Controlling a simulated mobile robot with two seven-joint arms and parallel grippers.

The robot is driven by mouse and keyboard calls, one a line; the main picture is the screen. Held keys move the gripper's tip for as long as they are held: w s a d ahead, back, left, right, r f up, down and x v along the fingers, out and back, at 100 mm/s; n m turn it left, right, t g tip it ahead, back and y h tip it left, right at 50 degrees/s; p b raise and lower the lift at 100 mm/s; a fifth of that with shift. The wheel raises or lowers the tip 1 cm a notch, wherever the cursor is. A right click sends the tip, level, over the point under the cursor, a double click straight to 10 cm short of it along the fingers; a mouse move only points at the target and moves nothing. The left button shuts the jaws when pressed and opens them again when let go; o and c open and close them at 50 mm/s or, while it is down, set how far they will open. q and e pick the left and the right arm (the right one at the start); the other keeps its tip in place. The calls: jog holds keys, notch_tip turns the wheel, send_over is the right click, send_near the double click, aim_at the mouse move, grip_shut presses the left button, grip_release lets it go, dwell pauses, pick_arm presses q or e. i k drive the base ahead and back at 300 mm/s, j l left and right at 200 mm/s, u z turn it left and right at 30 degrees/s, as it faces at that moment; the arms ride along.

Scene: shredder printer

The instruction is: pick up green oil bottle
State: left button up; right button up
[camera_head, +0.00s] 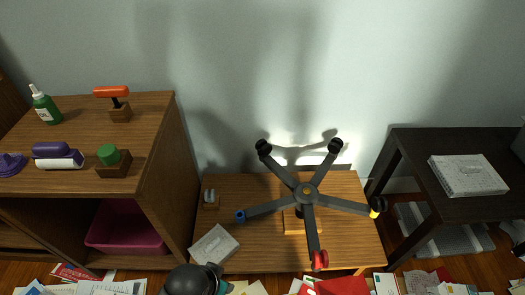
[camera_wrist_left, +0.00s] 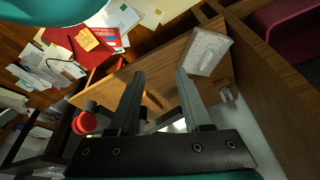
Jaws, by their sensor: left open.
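The green oil bottle (camera_head: 46,108) stands upright at the back left on top of the wooden cabinet in the head view. It has a white nozzle and a pale label. It does not show in the left wrist view. My left gripper (camera_wrist_left: 160,73) is open and empty in the left wrist view, its two dark fingers apart above the low wooden table. It is well away from the bottle. A dark rounded part of my arm shows at the bottom of the head view. My right gripper is not seen.
On the cabinet (camera_head: 80,184) are an orange-handled stamp (camera_head: 112,92), a purple and white roller (camera_head: 58,156) and a green-topped block (camera_head: 110,157). A five-legged wheeled base (camera_head: 306,193) and a paper stack (camera_head: 214,246) are at the low table. Papers litter the floor.

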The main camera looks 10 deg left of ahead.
aim_at(45, 107)
jog(key=u, duration=1.9)
jog(key=i+j, duration=0.2)
jog(key=j, duration=0.15)
jog(key=i+j+z, duration=0.15)
jog(key=i+j, duration=0.2)
jog(key=j, duration=0.3)
jog(key=i+j+z, duration=0.1)
jog(key=j, duration=0.25)
jog(key=i+j+z, duration=0.1)
jog(key=i+j, duration=0.15)
jog(key=j, duration=0.1)
